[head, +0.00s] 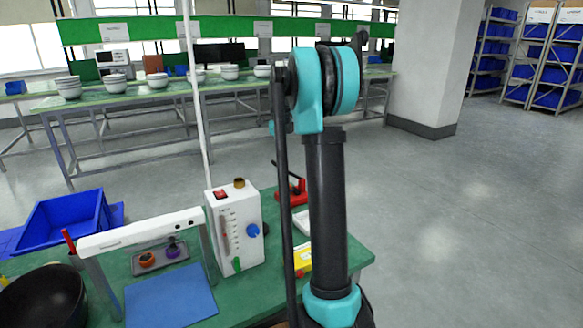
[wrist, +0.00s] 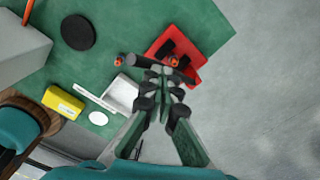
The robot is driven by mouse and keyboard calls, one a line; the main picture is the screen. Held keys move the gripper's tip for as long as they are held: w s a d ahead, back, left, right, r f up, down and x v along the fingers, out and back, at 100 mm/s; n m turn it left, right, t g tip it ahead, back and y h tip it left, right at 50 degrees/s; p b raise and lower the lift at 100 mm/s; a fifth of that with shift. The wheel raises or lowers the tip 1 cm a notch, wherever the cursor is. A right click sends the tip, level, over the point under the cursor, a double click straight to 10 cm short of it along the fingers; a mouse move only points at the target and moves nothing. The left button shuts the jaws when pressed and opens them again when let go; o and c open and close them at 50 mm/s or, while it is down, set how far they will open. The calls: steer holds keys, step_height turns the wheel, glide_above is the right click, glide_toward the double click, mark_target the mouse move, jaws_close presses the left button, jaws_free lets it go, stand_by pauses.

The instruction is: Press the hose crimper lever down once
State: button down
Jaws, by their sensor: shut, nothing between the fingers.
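The hose crimper has a red base (head: 297,193) on the green bench, partly hidden behind my arm in the head view. Its black lever (head: 287,171) stands up at a slant, raised above the base. In the wrist view the red base (wrist: 207,68) lies just beyond my fingertips, and a dark bar that looks like the lever (wrist: 124,61) pokes out to their left. My gripper (wrist: 166,75) is shut and empty, over the near side of the crimper. I cannot tell whether it touches the lever. In the head view my gripper is hidden.
A yellow box (wrist: 63,102), a white block (wrist: 121,94) and a black disc (wrist: 77,32) lie on the bench left of the crimper. A white flowmeter box (head: 234,226) stands to the left in the head view. Open floor (wrist: 270,90) lies beyond the bench edge at right.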

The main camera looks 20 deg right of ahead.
steer(key=shift+s+a+f, duration=0.1)
steer(key=shift+a+f, duration=0.55)
steer(key=shift+f, duration=0.05)
steer(key=shift+s+a+f, duration=0.15)
steer(key=shift+a+f, duration=0.45)
steer(key=shift+f, duration=0.45)
steer(key=shift+s+a+f, duration=0.1)
steer(key=shift+a+f, duration=0.15)
steer(key=shift+f, duration=0.35)
steer(key=shift+a+f, duration=0.25)
steer(key=shift+f, duration=0.5)
step_height(320, 180, up, 16)
steer(key=shift+r, duration=0.25)
stand_by(1.7)
